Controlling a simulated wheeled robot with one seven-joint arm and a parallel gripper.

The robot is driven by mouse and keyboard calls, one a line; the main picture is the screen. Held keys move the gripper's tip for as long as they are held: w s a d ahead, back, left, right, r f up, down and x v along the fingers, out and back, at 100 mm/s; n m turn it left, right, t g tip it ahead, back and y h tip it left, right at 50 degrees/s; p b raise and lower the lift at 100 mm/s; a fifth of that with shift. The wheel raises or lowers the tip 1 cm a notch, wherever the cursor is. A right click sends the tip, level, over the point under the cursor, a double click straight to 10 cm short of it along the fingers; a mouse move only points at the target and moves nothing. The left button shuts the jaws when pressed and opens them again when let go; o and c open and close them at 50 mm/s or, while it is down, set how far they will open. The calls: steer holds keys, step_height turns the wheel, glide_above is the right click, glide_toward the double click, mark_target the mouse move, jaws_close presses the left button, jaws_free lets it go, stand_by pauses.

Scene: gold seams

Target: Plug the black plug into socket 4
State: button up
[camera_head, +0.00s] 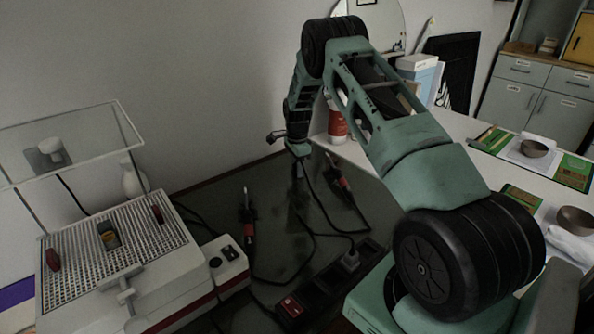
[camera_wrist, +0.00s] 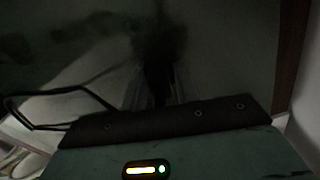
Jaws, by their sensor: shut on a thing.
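My gripper (camera_head: 298,158) is above the far part of the dark table, small and partly in shadow. It is shut on a dark thing that I take to be the black plug; its shape is hard to make out. A black cable hangs down below the gripper. In the wrist view my gripper (camera_wrist: 158,98) is a dark blur, with a black cable looping out at the left. The black power strip (camera_head: 316,287) lies on the table in front, well apart from the gripper. It has a red switch and a grey plug (camera_head: 351,259) in it. Socket numbers are not readable.
Two red-and-black tools (camera_head: 248,222) (camera_head: 340,178) with cables are on the dark table (camera_head: 222,190). A white machine with a perforated top (camera_head: 120,250) stands at the left. A white desk (camera_head: 465,128) with bowls is at the right.

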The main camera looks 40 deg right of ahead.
steer(key=shift+r, duration=0.1)
step_height(320, 180, up, 10)
steer(key=shift+f+b, duration=0.1)
steer(key=shift+b, duration=0.35)
